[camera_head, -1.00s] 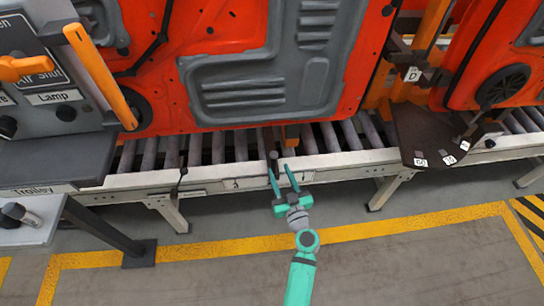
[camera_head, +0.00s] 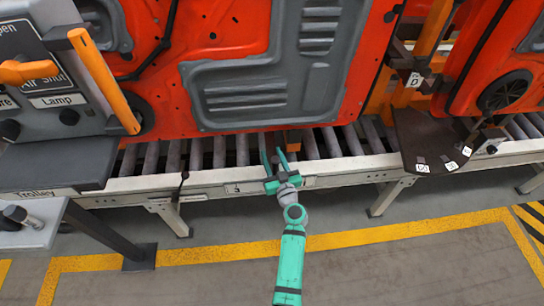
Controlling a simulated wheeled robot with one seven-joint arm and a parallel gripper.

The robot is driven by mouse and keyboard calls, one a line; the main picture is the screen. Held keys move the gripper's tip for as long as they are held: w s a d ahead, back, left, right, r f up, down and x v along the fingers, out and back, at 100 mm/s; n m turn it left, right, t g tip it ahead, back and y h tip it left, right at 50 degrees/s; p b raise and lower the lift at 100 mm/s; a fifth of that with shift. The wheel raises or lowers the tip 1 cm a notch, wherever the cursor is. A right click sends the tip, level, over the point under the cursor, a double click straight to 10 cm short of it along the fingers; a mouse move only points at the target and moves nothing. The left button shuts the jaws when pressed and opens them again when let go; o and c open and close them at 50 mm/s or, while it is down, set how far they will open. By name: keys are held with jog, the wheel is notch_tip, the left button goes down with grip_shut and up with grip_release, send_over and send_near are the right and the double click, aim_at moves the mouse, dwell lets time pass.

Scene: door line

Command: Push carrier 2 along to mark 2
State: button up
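A large red door panel with grey inset (camera_head: 262,70) hangs over the roller conveyor (camera_head: 150,155). An orange block (camera_head: 293,140) shows under its lower edge, at the rollers. I cannot tell which carrier is number 2; no such label is readable. My gripper (camera_head: 273,155), teal, is at the conveyor's front rail, left of the orange block. Its two fingers are apart, with a small dark peg showing between them; I cannot tell whether they touch it. Small plates sit on the front rail, one reading like 3 (camera_head: 232,188); mark 2 is not clearly readable.
A grey control box (camera_head: 60,95) with an orange handle stands at left, above a trolley shelf (camera_head: 50,165). At right, a dark bracket plate (camera_head: 425,140) with small tags juts over the rail. A second red door (camera_head: 500,60) is beyond. Floor in front is clear, with yellow lines.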

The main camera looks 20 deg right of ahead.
grip_shut()
jog(key=shift+w+a+f, duration=0.1)
jog(key=shift+w+a, duration=0.1)
jog(key=shift+a, duration=0.7)
grip_release()
jog(key=shift+a, duration=0.25)
jog(key=shift+s+d, duration=0.35)
jog(key=shift+d, duration=0.05)
jog(key=s, duration=1)
jog(key=shift+a, duration=0.15)
jog(key=shift+s, duration=0.1)
